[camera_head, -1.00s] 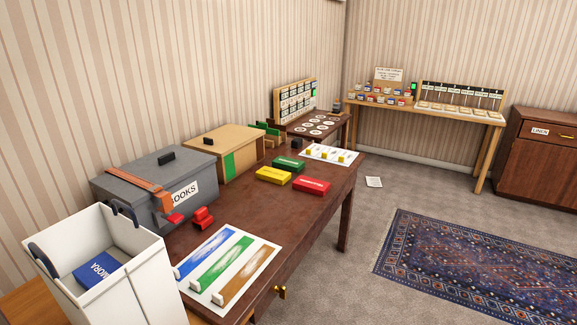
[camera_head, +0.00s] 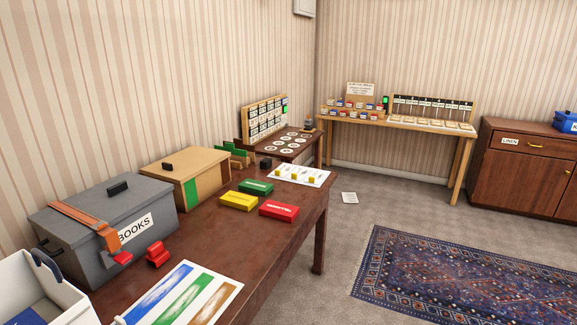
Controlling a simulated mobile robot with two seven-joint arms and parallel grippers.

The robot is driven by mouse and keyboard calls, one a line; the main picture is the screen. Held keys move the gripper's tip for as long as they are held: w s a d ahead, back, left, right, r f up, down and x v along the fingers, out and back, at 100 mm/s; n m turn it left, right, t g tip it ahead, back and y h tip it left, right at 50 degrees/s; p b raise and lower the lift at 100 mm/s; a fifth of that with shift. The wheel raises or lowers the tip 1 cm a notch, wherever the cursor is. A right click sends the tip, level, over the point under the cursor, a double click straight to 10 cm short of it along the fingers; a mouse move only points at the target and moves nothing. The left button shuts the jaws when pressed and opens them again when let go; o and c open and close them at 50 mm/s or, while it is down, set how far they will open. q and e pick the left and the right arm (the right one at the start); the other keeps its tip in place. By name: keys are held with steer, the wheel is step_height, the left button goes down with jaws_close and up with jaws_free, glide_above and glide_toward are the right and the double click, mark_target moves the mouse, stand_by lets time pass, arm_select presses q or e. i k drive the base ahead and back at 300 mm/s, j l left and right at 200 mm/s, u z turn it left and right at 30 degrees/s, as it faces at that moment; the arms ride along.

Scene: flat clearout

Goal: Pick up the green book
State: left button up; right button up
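A green book (camera_head: 256,187) lies flat on the dark wooden table (camera_head: 262,240), with a pale label on its spine. It is just behind a yellow book (camera_head: 238,201) and up and left of a red book (camera_head: 279,209). Neither of my grippers shows in the head view.
A grey box labelled BOOKS (camera_head: 108,220) with an orange strap and a tan box with a green stripe (camera_head: 187,177) stand along the wall side. A red object (camera_head: 157,254), a striped colour sheet (camera_head: 187,295) and a white bin (camera_head: 40,290) are nearer. A patterned rug (camera_head: 470,275) covers the floor right.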

mark_target(249, 185)
steer(key=i+l+z, duration=0.25)
steer(key=i+z, duration=0.55)
steer(key=i, duration=0.2)
steer(key=i+l+u, duration=0.15)
steer(key=i, duration=0.3)
steer(key=i+u, duration=0.1)
steer(key=i, duration=0.3)
steer(key=i+l+u, duration=0.15)
steer(key=i, duration=0.25)
steer(key=i+l+u, duration=0.15)
steer(key=i+u, duration=0.15)
steer(key=u, duration=0.15)
steer(key=i+l+u, duration=0.3)
steer(key=u, duration=0.15)
steer(key=i+l+u, duration=0.25)
steer(key=l+u, duration=0.2)
steer(key=i+l+u, duration=0.15)
steer(key=l+u, duration=0.3)
steer(key=i+l+u, duration=0.1)
steer(key=l+u, duration=0.2)
steer(key=l, duration=0.1)
